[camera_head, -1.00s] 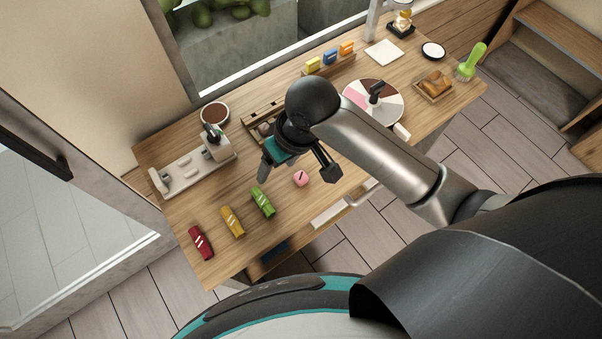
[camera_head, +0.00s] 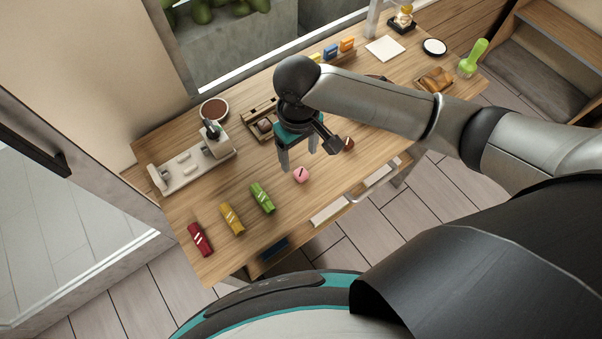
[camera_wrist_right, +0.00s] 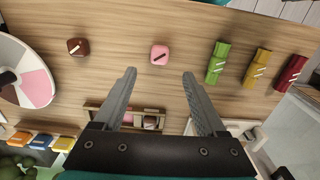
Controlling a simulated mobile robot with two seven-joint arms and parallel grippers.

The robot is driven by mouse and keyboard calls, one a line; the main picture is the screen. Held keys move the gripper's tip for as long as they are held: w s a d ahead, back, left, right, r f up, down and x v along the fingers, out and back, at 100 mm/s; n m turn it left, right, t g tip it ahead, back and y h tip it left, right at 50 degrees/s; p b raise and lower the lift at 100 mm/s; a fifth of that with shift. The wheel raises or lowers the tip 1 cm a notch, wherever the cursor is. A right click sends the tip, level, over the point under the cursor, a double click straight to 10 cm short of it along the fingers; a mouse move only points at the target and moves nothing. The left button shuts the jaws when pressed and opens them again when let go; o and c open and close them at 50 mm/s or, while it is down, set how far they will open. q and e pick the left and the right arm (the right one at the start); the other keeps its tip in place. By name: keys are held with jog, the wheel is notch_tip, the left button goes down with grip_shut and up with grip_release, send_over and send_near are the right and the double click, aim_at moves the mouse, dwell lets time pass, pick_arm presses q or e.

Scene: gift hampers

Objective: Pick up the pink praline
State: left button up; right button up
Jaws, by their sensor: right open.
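The pink praline (camera_head: 301,175) is a small pink cube with a dark stripe on top, sitting on the wooden table. It also shows in the right wrist view (camera_wrist_right: 159,55), ahead of and roughly between the fingertips, not touched. My right gripper (camera_head: 299,161) is open and empty above the table, just behind the praline in the head view; in the wrist view its two fingers (camera_wrist_right: 162,75) stand apart. My left gripper is not in view.
A brown praline (camera_wrist_right: 78,47) lies beside the pink one. Green (camera_head: 262,198), yellow (camera_head: 231,218) and red (camera_head: 200,239) wrapped bars lie to the left. A wooden box (camera_wrist_right: 94,113) with chocolates stands behind the gripper. A round pink, white and brown disc (camera_wrist_right: 37,89) is at the wrist view's left.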

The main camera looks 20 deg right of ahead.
aim_at(301, 172)
jog(key=f, duration=0.4)
jog(key=f+b, duration=0.1)
jog(key=f, duration=0.2)
jog(key=shift+s+d+f, duration=0.1)
jog(key=shift+s+d, duration=0.05)
jog(key=shift+s, duration=0.1)
grip_shut()
dwell(0.4)
